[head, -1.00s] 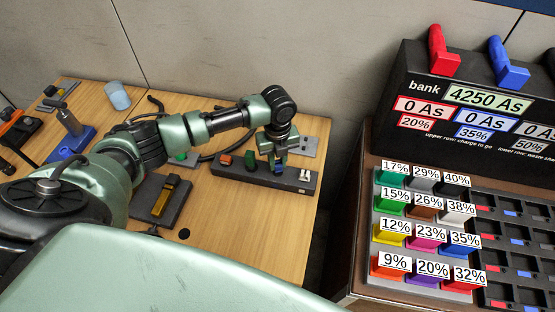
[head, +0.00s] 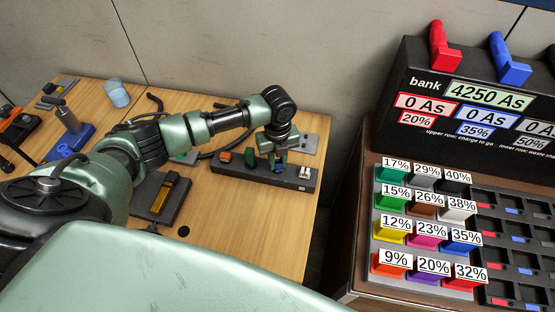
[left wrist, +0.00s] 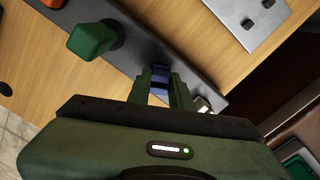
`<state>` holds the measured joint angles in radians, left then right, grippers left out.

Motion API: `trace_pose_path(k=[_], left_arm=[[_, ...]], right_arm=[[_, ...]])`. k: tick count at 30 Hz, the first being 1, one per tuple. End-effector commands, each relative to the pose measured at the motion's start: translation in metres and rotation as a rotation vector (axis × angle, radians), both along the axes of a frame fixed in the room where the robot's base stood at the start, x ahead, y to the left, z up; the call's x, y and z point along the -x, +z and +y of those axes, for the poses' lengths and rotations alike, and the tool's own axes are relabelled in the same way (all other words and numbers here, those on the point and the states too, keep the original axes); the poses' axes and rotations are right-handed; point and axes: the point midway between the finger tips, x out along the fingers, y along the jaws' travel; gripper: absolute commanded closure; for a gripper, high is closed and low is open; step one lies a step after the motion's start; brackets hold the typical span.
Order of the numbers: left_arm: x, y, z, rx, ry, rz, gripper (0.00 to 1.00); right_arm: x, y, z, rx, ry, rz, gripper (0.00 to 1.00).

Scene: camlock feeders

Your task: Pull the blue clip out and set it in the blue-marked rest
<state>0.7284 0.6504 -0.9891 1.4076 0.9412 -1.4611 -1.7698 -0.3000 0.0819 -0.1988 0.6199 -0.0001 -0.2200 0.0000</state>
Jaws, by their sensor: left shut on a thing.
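My left gripper (head: 278,164) is over the dark rail (head: 230,168) at the back of the wooden table. It is shut on the blue clip (left wrist: 158,79), which shows between the fingers in the left wrist view. The clip is at the rail; I cannot tell whether it is seated or lifted. In the head view the fingers largely hide it. A green clip (head: 250,157) and an orange one (head: 225,157) stand on the rail to the left, and a white piece (head: 305,171) to the right. I cannot make out a blue-marked rest. My right gripper is not in view.
A grey plate (head: 308,143) lies behind the rail; its dark blocks show in the left wrist view. A dark block with a yellow bar (head: 163,195) lies in front, left. A bank console (head: 460,120) and colored labelled blocks stand right. Bare table lies before the rail.

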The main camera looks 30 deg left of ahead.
Motion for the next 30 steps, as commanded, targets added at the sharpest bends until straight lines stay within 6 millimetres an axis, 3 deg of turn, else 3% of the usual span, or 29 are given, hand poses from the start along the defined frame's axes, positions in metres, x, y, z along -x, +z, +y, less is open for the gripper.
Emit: trace_pose_path(k=[25, 26, 27, 28, 30], left_arm=[[0.001, -0.015, 0.0, -0.001, 0.001, 0.002, 1.0], [0.001, -0.015, 0.0, -0.001, 0.001, 0.002, 0.77], [0.001, -0.014, 0.0, -0.001, 0.001, 0.002, 0.65], [0.001, -0.014, 0.0, -0.001, 0.0, 0.002, 0.57], [0.001, -0.014, 0.0, -0.001, 0.0, 0.001, 0.54]], right_arm=[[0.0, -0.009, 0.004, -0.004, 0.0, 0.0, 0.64], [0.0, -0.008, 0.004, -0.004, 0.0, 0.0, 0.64], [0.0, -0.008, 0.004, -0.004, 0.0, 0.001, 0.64], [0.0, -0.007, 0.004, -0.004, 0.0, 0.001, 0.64], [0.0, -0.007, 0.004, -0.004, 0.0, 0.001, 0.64]])
